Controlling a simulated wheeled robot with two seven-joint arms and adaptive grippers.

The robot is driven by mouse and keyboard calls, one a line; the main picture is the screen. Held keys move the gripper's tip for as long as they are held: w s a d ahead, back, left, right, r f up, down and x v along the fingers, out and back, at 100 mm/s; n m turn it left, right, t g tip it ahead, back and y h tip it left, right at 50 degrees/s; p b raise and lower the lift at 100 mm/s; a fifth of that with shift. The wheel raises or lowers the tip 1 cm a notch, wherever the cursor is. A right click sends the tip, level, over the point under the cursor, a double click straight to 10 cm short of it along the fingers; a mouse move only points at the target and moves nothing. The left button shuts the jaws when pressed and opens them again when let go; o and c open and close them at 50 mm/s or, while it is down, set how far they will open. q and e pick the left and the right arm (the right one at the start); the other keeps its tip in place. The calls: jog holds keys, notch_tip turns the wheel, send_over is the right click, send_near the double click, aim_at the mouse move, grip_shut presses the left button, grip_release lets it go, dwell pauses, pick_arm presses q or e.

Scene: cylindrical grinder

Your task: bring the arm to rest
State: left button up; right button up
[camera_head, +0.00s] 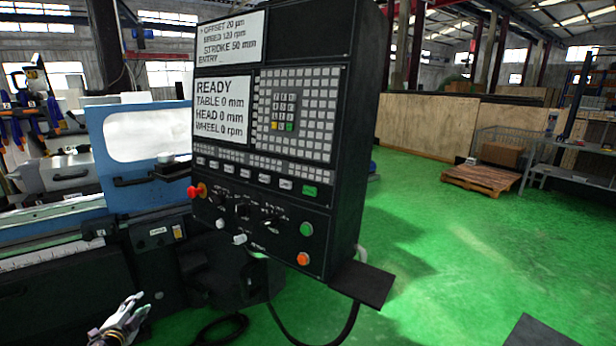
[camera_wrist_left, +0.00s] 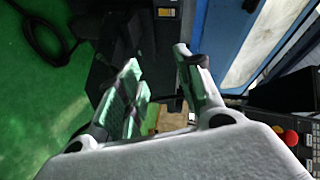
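My left gripper (camera_head: 128,318) is low at the left of the head view, in front of the grinder's dark lower body. In the left wrist view its pale fingers (camera_wrist_left: 158,68) stand apart with a gap between them, and nothing is held there. It touches nothing that I can see. The control panel (camera_head: 268,150) stands upright to the right of and above the gripper. Its screen reads READY, table 0 mm, head 0 mm, wheel 0 rpm. My right gripper does not show.
The blue grinder housing (camera_head: 93,125) is at the left. A red stop button (camera_head: 197,190) juts from the panel, and a dark shelf (camera_head: 362,284) sticks out at its base. A black cable (camera_head: 219,328) lies on the floor. The green floor (camera_head: 450,250) is open at right.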

pick_arm(q)
jog(key=s+a+f+n+g, duration=0.1)
jog(key=s+f+n+g, duration=0.1)
jog(key=s+f, duration=0.35)
jog(key=s+f+n+g+y, duration=0.1)
jog(key=s+f+n, duration=0.1)
jog(key=f, duration=0.7)
jog(key=s+a+f+n+g, duration=0.1)
jog(key=s+f+g, duration=0.15)
jog(key=f, duration=0.45)
jog(key=s+d+f+n+g, duration=0.2)
jog(key=s+f, duration=0.6)
jog(key=s+d+f+n+g, duration=0.1)
jog(key=s+d+f+g, duration=0.15)
jog(key=s+f, duration=0.6)
jog(key=s+d+f+g+h, duration=0.1)
jog(key=s+d+f, duration=0.4)
jog(key=s, duration=0.5)
jog(key=s+d+f+n+g+h, duration=0.1)
jog(key=s+d+f, duration=0.4)
jog(key=s+d, duration=0.5)
jog(key=s+d+f+g+h, duration=0.1)
jog(key=s+d+f, duration=0.3)
jog(key=s+d, duration=0.4)
jog(key=s+g, duration=0.1)
jog(key=s, duration=0.2)
jog(key=shift+s+d+f+h, duration=0.25)
jog(key=shift+s+f+h, duration=0.05)
jog(key=shift+f, duration=0.1)
